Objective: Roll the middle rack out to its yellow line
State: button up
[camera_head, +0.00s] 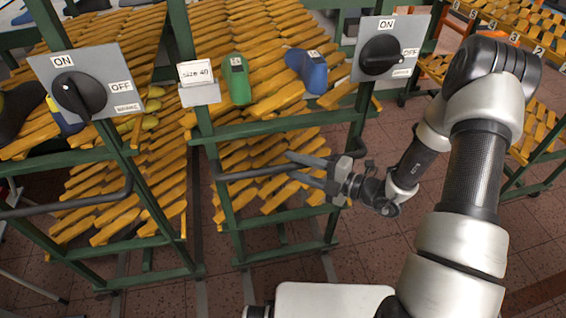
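The middle rack (232,215) is a green frame with slanted yellow slatted shelves. It carries a "size 40" card (197,75), a green shoe last (237,80) and a blue shoe last (307,70). A dark handle bar (245,173) runs across its front. My gripper (288,165) comes from the right, its two fingers spread apart, one above and one below the bar; contact cannot be told. A grey brake panel (420,30) at the rack's right end has a black knob (381,55) that appears turned toward OFF. No yellow line shows.
A left rack (110,150) stands close beside, with its own brake panel (110,60) and handle bar (65,211). More racks (540,130) stand at the right. The tiled floor (330,265) in front is partly open. My arm fills the right side.

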jog(key=shift+x, duration=2.3)
jog(key=shift+c, duration=0.2)
grip_shut()
